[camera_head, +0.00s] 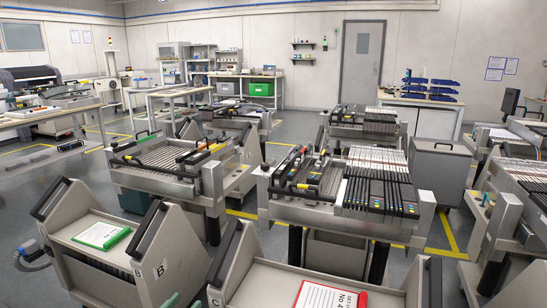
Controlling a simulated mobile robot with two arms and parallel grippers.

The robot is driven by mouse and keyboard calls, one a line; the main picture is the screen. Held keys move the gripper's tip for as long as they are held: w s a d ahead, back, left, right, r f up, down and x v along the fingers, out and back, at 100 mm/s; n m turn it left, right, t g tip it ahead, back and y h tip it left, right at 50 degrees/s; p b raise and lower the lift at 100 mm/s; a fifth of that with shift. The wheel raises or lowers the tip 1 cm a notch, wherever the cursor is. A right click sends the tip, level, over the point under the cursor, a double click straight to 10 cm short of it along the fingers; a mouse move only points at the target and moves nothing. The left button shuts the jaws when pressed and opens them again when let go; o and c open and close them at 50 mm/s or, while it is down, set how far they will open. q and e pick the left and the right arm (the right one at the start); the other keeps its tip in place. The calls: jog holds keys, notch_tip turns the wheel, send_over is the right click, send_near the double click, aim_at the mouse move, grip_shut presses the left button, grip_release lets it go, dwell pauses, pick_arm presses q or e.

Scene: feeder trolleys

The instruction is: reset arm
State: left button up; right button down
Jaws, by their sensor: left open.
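My right gripper and arm are not in view.
A green-framed card (101,235) lies on trolley B. A second trolley (257,286) in front carries a red-framed card (330,296). Feeder trolleys with rails (160,178) and loaded feeders (378,190) stand behind. Grey floor with yellow lines shows between them.

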pick_arm(q)
jog(key=s+d+f+n+g+y, duration=0.15)
jog(key=s+f+g, duration=0.35)
jog(key=s+f, duration=0.8)
jog(key=s+f+g+y, duration=0.35)
jog(key=s+f, duration=0.55)
jog(key=f, duration=0.8)
jog(key=s+d+f+g+p, duration=0.1)
jog(key=s+f+g, duration=0.25)
jog(key=s, duration=0.55)
jog(key=s+f+g, duration=0.2)
jog(key=s+f, duration=0.3)
jog(key=s, duration=0.5)
jog(key=s+a+r+g+p, duration=0.1)
jog(key=s+a+r+p, duration=0.1)
jog(key=s+p, duration=1.1)
jog(key=shift+s+a+r+y+p, duration=0.2)
jog(key=shift+r+y+p, duration=0.15)
jog(key=shift+r, duration=0.2)
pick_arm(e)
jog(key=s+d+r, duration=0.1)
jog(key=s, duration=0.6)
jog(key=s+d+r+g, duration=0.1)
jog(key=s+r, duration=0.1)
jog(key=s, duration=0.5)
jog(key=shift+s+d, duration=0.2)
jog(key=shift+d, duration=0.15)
